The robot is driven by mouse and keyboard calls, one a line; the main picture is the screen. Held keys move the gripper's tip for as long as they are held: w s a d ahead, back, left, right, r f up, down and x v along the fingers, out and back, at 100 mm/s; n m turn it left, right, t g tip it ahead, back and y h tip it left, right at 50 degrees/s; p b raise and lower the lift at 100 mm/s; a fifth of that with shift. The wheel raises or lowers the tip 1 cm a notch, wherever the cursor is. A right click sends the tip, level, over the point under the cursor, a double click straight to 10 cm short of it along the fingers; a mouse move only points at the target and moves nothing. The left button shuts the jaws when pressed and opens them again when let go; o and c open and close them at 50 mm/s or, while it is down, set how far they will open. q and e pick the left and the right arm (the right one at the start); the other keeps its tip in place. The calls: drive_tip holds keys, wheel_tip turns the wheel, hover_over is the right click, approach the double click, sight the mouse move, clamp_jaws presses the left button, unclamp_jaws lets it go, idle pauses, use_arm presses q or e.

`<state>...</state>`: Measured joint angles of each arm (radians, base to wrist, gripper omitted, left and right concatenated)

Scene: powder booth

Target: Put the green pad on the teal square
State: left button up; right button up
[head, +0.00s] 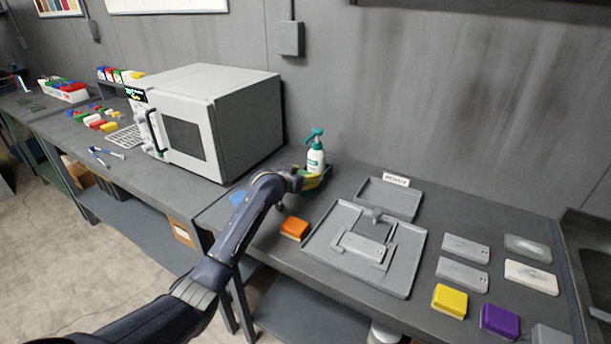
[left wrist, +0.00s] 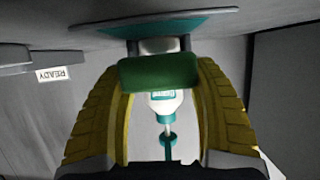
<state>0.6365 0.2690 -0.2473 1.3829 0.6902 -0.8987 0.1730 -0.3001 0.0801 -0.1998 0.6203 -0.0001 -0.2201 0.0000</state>
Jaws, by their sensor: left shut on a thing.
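The green pad (left wrist: 158,72) is held between the two yellow fingers of my left gripper (left wrist: 160,100) in the left wrist view. In the head view my left gripper (head: 312,181) is in front of the pump bottle, and its fingers hide most of the pad. A teal surface (left wrist: 112,30), which looks like the teal square, shows beyond the pad at the top of the left wrist view. I cannot tell whether the pad touches it. My right gripper is not in view.
The white bottle with a teal pump (head: 316,158) stands close by the left gripper. An orange pad (head: 294,228) and a grey tray fixture (head: 318,242) lie nearer the front. Yellow (head: 449,301) and purple (head: 500,321) pads lie right. A white oven (head: 205,125) stands left.

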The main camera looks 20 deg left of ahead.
use_arm(q)
drive_tip(key=shift+f, duration=0.3)
drive_tip(key=o, duration=1.2)
drive_tip(key=shift+f, duration=0.1)
drive_tip(key=shift+c, duration=0.2)
drive_tip(key=shift+r, duration=0.3)
drive_tip(key=v, duration=1.2)
drive_tip(key=shift+r, duration=0.45)
